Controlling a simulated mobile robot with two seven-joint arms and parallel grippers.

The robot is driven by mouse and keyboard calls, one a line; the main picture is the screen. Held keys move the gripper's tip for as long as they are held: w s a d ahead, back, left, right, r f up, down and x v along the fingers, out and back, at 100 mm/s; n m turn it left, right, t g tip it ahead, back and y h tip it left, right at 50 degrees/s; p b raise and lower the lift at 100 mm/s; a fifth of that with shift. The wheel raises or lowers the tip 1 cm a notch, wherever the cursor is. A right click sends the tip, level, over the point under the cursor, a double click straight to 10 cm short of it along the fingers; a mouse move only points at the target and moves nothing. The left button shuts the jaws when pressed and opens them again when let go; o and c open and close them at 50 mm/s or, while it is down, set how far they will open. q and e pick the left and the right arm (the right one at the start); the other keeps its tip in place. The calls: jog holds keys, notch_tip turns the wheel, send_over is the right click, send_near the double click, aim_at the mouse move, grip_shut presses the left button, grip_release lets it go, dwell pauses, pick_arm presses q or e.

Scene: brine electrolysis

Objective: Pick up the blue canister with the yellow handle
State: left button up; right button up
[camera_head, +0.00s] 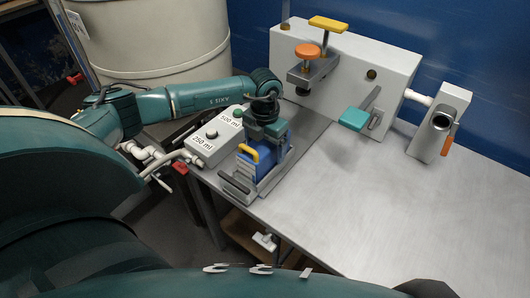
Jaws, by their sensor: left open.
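The blue canister (271,160) with its yellow handle (248,153) stands in a grey metal holder (268,187) at the left edge of the metal table. My left arm reaches in from the left, and its wrist is right above the canister. My left gripper (264,128) points down at the canister's top and is open. It hides part of the canister's top, and I cannot tell whether its fingers touch it. My right gripper is not in view.
A control box (212,135) marked 500 ml and 250 ml sits left of the canister. A light grey machine (345,62) with orange, yellow and teal handles stands behind. A spout unit (441,120) is at the right. The table's front right (400,215) is clear.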

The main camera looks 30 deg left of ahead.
pick_arm(q)
jog(key=shift+c, duration=0.5)
jog(key=shift+w+r, duration=0.1)
jog(key=c, duration=1.5)
